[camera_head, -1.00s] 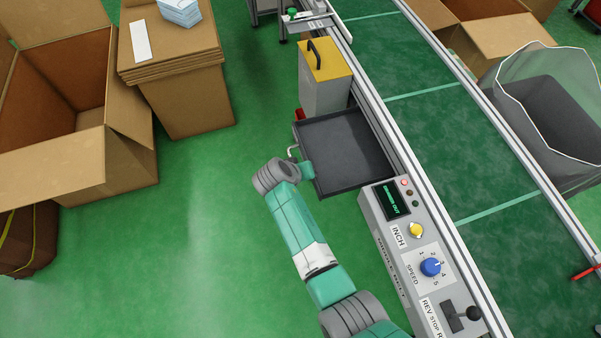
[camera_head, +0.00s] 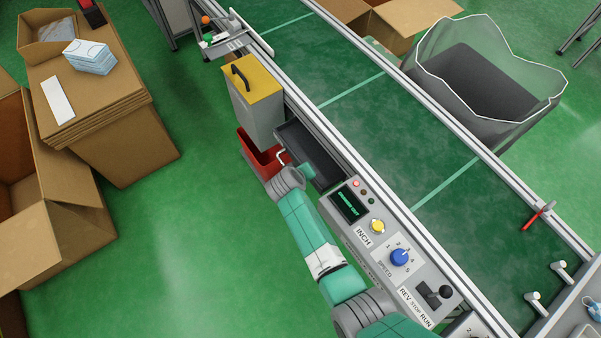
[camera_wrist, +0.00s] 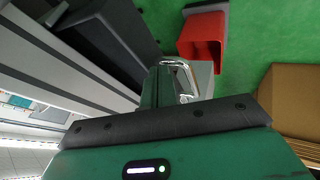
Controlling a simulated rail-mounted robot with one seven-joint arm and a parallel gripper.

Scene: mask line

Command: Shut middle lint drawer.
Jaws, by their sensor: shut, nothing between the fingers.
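The lint drawer (camera_head: 318,160) is a dark tray under the side of the green belt. My gripper (camera_head: 305,172) is shut and empty, at the drawer front beside the handle. In the wrist view my gripper (camera_wrist: 163,88) reaches towards the dark drawer (camera_wrist: 115,35); whether it touches is unclear.
A control panel (camera_head: 395,255) with a lit green display stands just right of the drawer. A grey box with a yellow lid (camera_head: 255,95) and a red bin (camera_head: 258,158) are on its left. Cartons (camera_head: 100,110) stand farther left. Green floor (camera_head: 200,240) is open between.

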